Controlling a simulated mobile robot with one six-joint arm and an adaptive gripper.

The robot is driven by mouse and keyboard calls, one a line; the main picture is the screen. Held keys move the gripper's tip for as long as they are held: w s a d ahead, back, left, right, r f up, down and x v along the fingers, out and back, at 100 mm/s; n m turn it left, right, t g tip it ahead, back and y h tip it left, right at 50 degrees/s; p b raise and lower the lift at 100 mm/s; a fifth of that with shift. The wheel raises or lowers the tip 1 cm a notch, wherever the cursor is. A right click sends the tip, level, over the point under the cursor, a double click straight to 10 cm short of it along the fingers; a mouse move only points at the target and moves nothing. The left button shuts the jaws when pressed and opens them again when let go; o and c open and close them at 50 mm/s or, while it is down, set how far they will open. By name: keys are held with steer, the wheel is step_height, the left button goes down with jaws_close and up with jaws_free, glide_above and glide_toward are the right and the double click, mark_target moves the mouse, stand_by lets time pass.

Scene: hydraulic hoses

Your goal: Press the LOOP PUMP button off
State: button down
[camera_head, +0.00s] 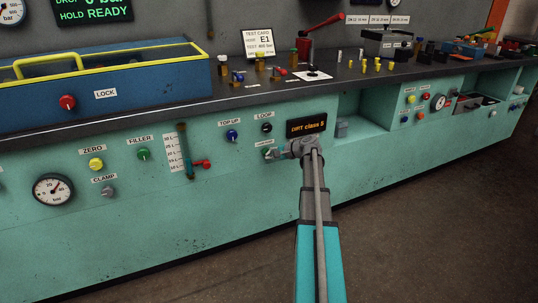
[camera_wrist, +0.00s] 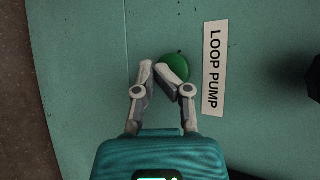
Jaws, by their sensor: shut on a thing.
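The green LOOP PUMP button (camera_wrist: 177,64) shows in the wrist view beside its white label (camera_wrist: 213,66), which reads LOOP PUMP. My gripper (camera_wrist: 154,70) is shut at the button, its fingertips close together. The right finger overlaps the button's lower left edge, and the button shows mostly above and right of that finger. The contact between the fingertips and the button is hard to make out. In the head view my gripper (camera_head: 279,153) reaches the teal panel below the LOOP label, left of the dark display, and largely covers the button there.
Near my gripper are a black LOOP knob (camera_head: 267,129), a blue TOP UP button (camera_head: 232,135) and a display reading DIRT class 5 (camera_head: 306,126). A red-handled valve (camera_head: 201,164) is to the left. An open recess (camera_head: 362,125) lies right. Floor in front is clear.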

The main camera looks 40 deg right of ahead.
steer(key=shift+d, duration=0.1)
steer(key=s+a, duration=0.1)
steer(key=s, duration=0.5)
steer(key=shift+a, duration=0.3)
stand_by(0.4)
steer(key=s+a+f+n+g+p, duration=0.1)
steer(key=a+f+n+g, duration=0.2)
steer(key=a, duration=0.9)
steer(key=a+f+n+g+p, duration=0.15)
steer(key=a+n+g, duration=0.3)
steer(key=a, duration=0.85)
steer(key=s+a+f+n+g+h+p, duration=0.1)
steer(key=s+a+n, duration=0.3)
steer(key=a, duration=0.5)
steer(key=s+a+f+n+g+h+p, duration=0.1)
steer(key=s+a+n+g+h, duration=0.2)
steer(key=s+a, duration=0.5)
steer(key=shift+s+a+n+h, duration=0.35)
steer(key=shift+s+n+h, duration=0.1)
steer(key=shift+n+h, duration=0.45)
steer(key=shift+d, duration=0.1)
